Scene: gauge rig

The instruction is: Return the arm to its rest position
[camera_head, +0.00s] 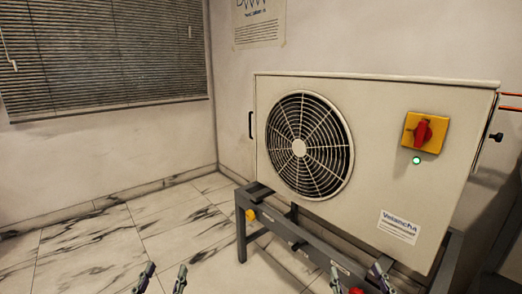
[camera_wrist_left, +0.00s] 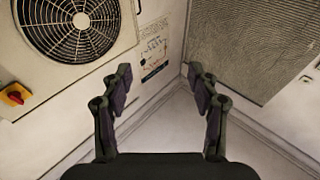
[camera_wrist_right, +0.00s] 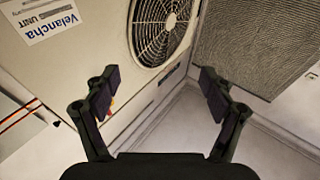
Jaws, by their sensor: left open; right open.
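My left gripper (camera_head: 163,276) is open and empty at the bottom edge of the head view, over the marble floor. Its two fingers also stand apart in the left wrist view (camera_wrist_left: 156,85). My right gripper (camera_head: 356,278) is open at the bottom of the head view, in front of the grey stand's lower right part. It shows open and empty in the right wrist view (camera_wrist_right: 160,85). Only the fingers of both grippers show in the head view; the arms are out of frame.
A cream fan unit (camera_head: 380,100) with a round grille (camera_head: 308,145) and a red rotary switch (camera_head: 423,133) on a yellow plate rests on a grey metal stand (camera_head: 241,235). A green lamp (camera_head: 417,160) glows below the switch. The marble floor (camera_head: 90,245) at left is clear.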

